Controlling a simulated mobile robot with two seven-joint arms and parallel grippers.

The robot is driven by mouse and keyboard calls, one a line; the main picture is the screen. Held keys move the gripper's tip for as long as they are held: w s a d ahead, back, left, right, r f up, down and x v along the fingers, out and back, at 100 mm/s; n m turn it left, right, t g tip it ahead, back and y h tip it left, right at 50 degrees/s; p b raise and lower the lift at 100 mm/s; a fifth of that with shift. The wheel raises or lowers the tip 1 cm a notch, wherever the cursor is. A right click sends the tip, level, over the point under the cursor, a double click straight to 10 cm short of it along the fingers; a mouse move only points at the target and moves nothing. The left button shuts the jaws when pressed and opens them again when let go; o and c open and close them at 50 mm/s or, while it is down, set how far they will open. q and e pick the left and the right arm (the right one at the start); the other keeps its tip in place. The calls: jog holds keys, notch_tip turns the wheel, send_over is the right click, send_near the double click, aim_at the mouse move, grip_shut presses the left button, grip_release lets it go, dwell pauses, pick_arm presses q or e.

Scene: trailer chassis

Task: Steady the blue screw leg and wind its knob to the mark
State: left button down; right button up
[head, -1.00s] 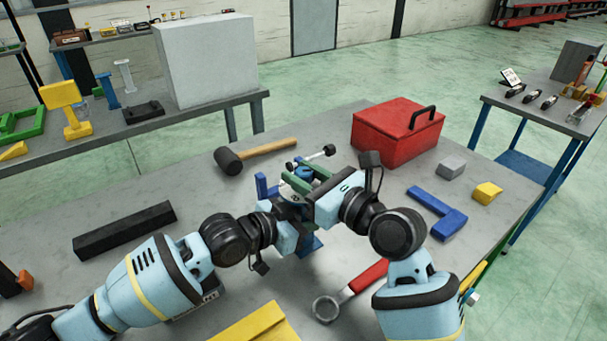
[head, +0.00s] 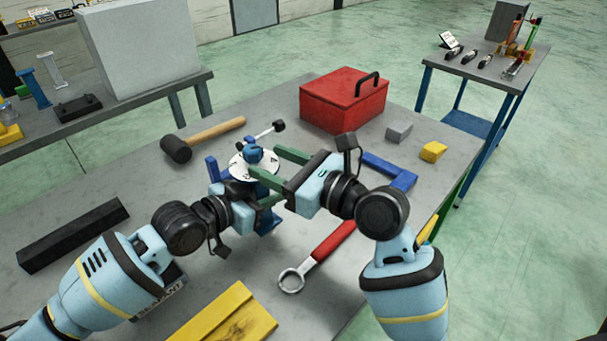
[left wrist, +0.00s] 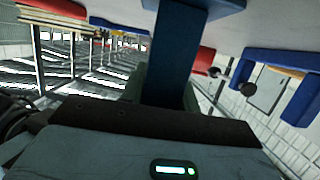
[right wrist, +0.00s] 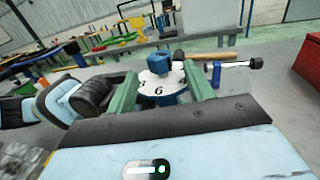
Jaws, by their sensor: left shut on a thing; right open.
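The blue screw leg (head: 268,224) stands upright at the middle of the bench, its lower part partly hidden by my arms. A white numbered dial (head: 240,160) sits on its top with a blue knob (head: 254,153) above it. In the right wrist view the dial (right wrist: 158,89) shows a 6 facing me, with the knob (right wrist: 160,66) over it. My left gripper (head: 252,202) is shut on the leg below the dial; its wrist view shows the blue post (left wrist: 175,55) between the fingers. My right gripper (right wrist: 160,88) is open, its green fingers either side of the dial and knob, apart from the knob.
A hammer (head: 205,138), red toolbox (head: 325,105), blue bracket (head: 395,170), red-handled wrench (head: 330,243), black bar (head: 75,235) and yellow block (head: 225,318) surround the leg.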

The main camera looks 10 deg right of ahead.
jog(key=v, duration=0.6)
jog(key=shift+s+d, duration=0.25)
jog(key=shift+s, duration=0.05)
jog(key=w+a+r+n+t+y, duration=0.1)
jog(key=w+a+r+n+t, duration=0.25)
jog(key=w+r+n, duration=0.7)
jog(key=n+g+y, duration=0.4)
jog(key=n+g, duration=1)
jog(key=n, duration=1.8)
send_near(252, 148)
jog(key=shift+t, duration=0.25)
jog(key=a, duration=0.6)
jog(key=w+a, duration=0.1)
jog(key=a, duration=0.3)
jog(key=shift+f, duration=0.2)
